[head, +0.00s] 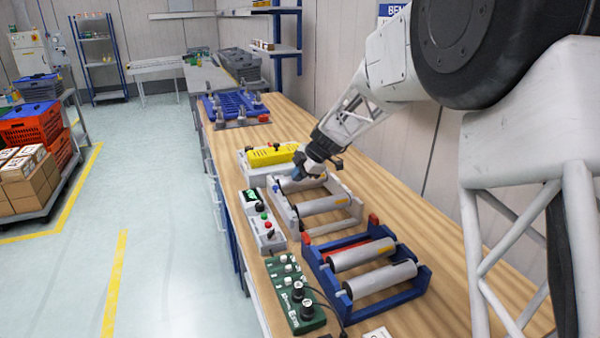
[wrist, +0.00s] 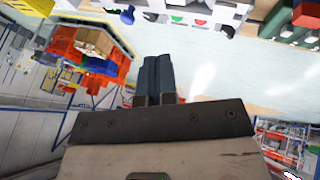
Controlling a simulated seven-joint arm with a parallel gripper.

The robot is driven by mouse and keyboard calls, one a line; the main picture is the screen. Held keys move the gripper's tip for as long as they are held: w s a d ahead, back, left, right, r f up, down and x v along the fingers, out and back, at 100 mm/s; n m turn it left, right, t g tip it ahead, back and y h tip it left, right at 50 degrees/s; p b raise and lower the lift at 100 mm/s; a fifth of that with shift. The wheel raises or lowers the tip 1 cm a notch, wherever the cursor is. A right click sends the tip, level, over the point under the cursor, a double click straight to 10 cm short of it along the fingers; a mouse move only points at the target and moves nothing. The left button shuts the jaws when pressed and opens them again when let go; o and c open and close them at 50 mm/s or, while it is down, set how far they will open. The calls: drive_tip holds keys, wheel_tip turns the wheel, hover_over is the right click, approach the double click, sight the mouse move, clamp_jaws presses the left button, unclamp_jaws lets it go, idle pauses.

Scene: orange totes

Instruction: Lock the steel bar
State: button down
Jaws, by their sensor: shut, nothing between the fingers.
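In the head view my gripper (head: 299,176) hangs over the far end of a grey fixture (head: 335,228) on the wooden bench. Its dark fingers (wrist: 157,78) are side by side, shut and empty, in the wrist view. A blue frame (head: 388,291) nearer the camera holds two more silver bars (head: 380,279). I cannot tell which bar is the task's steel bar, or whether my fingers touch anything.
Control boxes with coloured buttons (head: 265,232) stand left of the grey fixture. A green box with black knobs (head: 295,295) and a cable stands at the front edge. A yellow-topped unit (head: 270,156) is just behind my gripper. Bare bench (head: 440,238) lies to the right.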

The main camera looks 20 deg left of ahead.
sight(276, 189)
drive_tip(key=x, duration=0.7)
drive_tip(key=shift+f, duration=0.15)
drive_tip(key=shift+w+a+f, duration=0.2)
drive_tip(key=shift+w+a, duration=0.35)
drive_tip(key=shift+a, duration=0.2)
drive_tip(key=shift+w+a+f, duration=0.2)
drive_tip(key=shift+w+a, duration=0.3)
drive_tip(key=shift+a, duration=0.3)
drive_tip(key=shift+w+a, duration=0.1)
drive_tip(key=shift+w+a, duration=1.4)
drive_tip(key=shift+s+d, duration=0.1)
drive_tip(key=shift+s+d+r, duration=0.25)
drive_tip(key=shift+s+d, duration=0.25)
drive_tip(key=shift+d, duration=0.2)
drive_tip(key=shift+s+d+r, duration=0.25)
drive_tip(key=shift+s+d, duration=0.25)
drive_tip(key=shift+d, duration=0.2)
drive_tip(key=v, duration=1)
